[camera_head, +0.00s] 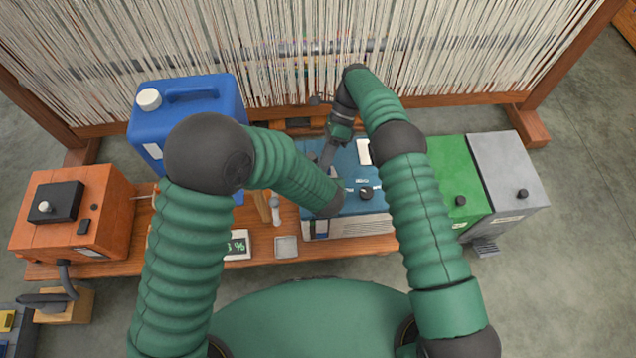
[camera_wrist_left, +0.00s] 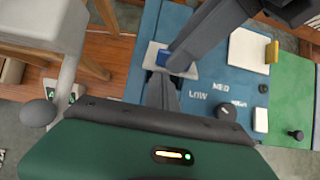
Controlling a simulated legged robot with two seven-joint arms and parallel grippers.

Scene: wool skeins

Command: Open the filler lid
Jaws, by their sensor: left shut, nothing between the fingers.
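A blue machine (camera_head: 375,185) with a dark dial (camera_head: 366,193) stands on the bench. The left wrist view shows its blue top (camera_wrist_left: 200,115) with the dial (camera_wrist_left: 227,112) and LOW and MED lettering. A small white-rimmed patch with blue inside (camera_wrist_left: 190,72) lies near both grippers' fingers; a white plate (camera_wrist_left: 249,50) lies farther right. I cannot tell which is the filler lid. My left gripper (camera_wrist_left: 160,88) is shut and empty just short of the patch. My right gripper (camera_head: 327,158) reaches down over the patch, partly covering it; its finger gap and any contact are unclear.
A blue jug (camera_head: 190,95) stands behind my left arm. Green (camera_head: 455,175) and grey (camera_head: 505,165) boxes stand to the right, an orange box (camera_head: 105,200) to the left. Strung threads rise behind. A scale (camera_head: 238,245) and small tray (camera_head: 286,247) lie at the front.

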